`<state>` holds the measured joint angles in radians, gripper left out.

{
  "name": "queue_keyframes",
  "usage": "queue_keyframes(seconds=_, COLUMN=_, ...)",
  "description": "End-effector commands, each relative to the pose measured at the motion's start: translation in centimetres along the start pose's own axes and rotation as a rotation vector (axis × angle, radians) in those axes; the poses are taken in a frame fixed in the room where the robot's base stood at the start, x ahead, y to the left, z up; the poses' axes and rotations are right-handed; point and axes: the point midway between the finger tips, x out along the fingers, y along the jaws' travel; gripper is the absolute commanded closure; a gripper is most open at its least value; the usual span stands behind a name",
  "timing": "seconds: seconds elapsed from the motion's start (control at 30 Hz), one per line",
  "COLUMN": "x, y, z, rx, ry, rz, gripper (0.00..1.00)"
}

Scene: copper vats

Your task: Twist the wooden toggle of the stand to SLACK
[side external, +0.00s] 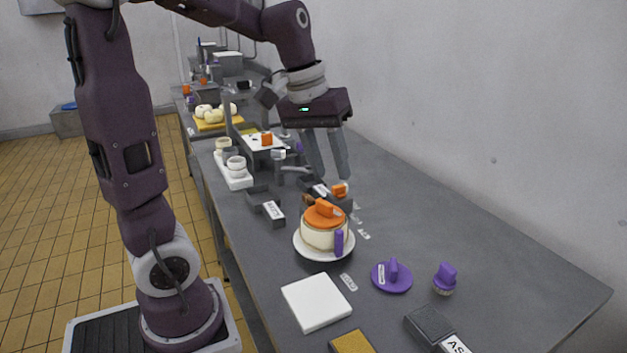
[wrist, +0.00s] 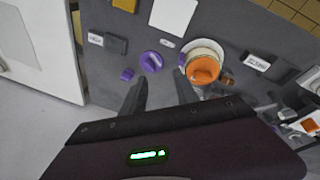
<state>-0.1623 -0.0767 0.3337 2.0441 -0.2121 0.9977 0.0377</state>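My gripper (side external: 331,178) hangs above the grey bench, behind the cream pot in the side view. Its two fingers are apart with nothing between them, and they also show apart in the wrist view (wrist: 160,88). A small brown piece (side external: 308,200) sits just behind the pot and shows beside it in the wrist view (wrist: 228,81). It may be the wooden toggle, but I cannot tell for sure. A dark grey block (side external: 341,202) with an orange top stands below the fingers. I cannot read a SLACK label or the toggle's setting.
The cream pot (side external: 318,232) with an orange lid (side external: 325,216) stands on a white plate. A purple lid (side external: 391,279), a purple-handled brush (side external: 445,280) and a white board (side external: 316,301) lie in front. A labelled grey block (side external: 266,206) is left. The bench's right side is clear.

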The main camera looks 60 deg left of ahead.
Motion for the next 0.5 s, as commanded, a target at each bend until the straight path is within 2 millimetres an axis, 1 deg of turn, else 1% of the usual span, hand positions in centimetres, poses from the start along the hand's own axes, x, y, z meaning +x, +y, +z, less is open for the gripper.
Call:
queue_keyframes(seconds=0.1, x=-1.0, y=1.2, z=2.8, rx=0.083, ry=0.025, rz=0.015, gripper=0.64)
queue_keyframes(seconds=0.2, x=-1.6, y=1.9, z=5.0, rx=0.151, ry=0.049, rz=0.022, gripper=0.64)
queue_keyframes(seconds=0.3, x=-1.9, y=2.3, z=6.7, rx=0.205, ry=0.068, rz=0.023, gripper=0.64)
queue_keyframes(seconds=0.4, x=-2.1, y=2.5, z=7.9, rx=0.241, ry=0.080, rz=0.024, gripper=0.64)
queue_keyframes(seconds=0.5, x=-2.1, y=2.5, z=8.4, rx=0.258, ry=0.087, rz=0.023, gripper=0.64)
